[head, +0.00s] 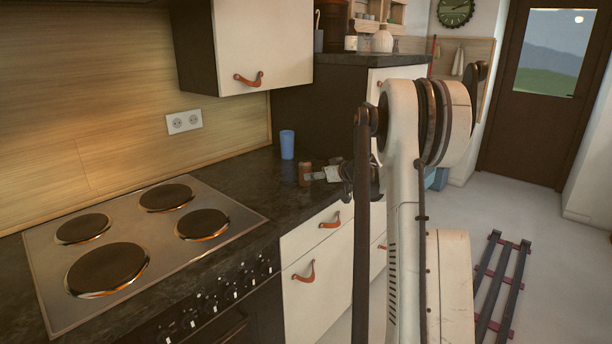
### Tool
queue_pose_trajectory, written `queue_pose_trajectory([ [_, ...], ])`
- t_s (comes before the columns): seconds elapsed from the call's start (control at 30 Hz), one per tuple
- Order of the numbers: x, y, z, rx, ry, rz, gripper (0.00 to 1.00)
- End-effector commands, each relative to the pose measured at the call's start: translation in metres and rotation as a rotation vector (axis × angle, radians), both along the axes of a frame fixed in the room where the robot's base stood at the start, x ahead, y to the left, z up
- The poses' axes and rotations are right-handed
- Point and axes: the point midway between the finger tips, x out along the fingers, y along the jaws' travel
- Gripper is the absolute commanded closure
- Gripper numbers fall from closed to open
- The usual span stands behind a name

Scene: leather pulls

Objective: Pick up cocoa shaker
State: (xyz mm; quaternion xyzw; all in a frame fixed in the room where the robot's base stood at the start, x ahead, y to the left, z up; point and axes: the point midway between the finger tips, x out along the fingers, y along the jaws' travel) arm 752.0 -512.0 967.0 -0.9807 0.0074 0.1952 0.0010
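A small brown container (305,174), which looks like the cocoa shaker, stands upright on the dark worktop, right of the stove. My gripper (318,175) is just to its right, low over the worktop at the end of my arm. The gripper is small and partly hidden behind my arm links. I cannot tell whether its fingers touch the container or how far apart they are.
A blue cup (287,144) stands behind the container, near the wall. The stove (140,240) with round hotplates fills the left of the worktop (252,193). A wall cupboard (262,45) hangs above. A slatted rack (502,285) lies on the floor at right.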

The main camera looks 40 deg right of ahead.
Motion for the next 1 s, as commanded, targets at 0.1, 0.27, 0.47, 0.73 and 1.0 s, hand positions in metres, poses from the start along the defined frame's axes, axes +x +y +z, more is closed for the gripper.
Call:
queue_pose_trajectory([
  [0.1,0.014,0.000,-0.006,0.001,0.000,0.001,0.41],
  [0.27,0.021,0.000,-0.008,0.001,0.000,0.001,0.41],
  [0.47,0.034,0.003,-0.016,0.000,0.000,0.001,0.41],
  [0.73,0.065,0.005,-0.030,0.000,0.000,0.001,0.41],
  [1.0,0.067,0.005,-0.030,0.001,0.000,0.000,0.45],
])
